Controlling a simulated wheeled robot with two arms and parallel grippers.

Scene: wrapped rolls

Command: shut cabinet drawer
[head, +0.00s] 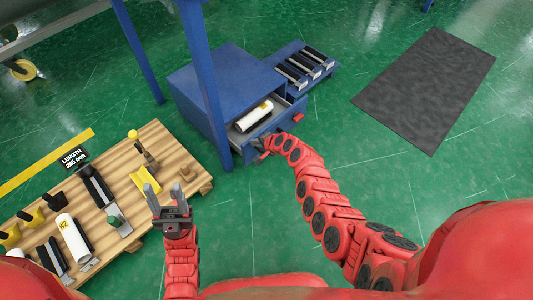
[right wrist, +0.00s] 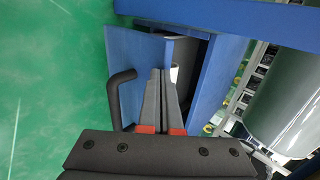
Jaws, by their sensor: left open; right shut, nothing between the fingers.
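The blue cabinet (head: 190,85) stands at the top centre of the head view. Its drawer (head: 285,120) is pulled partly out and holds a white wrapped roll (head: 254,116). My right gripper (head: 260,148) is at the near side of the drawer's front. In the right wrist view my right gripper (right wrist: 168,72) is shut and empty, its fingertips overlapping the blue drawer front (right wrist: 142,58), beside the black handle (right wrist: 118,98); I cannot tell whether they touch it. My left gripper (head: 168,200) is open and empty beside the wooden bench.
A wooden bench (head: 190,170) with rolls, clamps and a yellow block is at the left. A blue table leg (head: 205,85) stands in front of the cabinet. A dark mat (head: 430,85) lies on open green floor at right.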

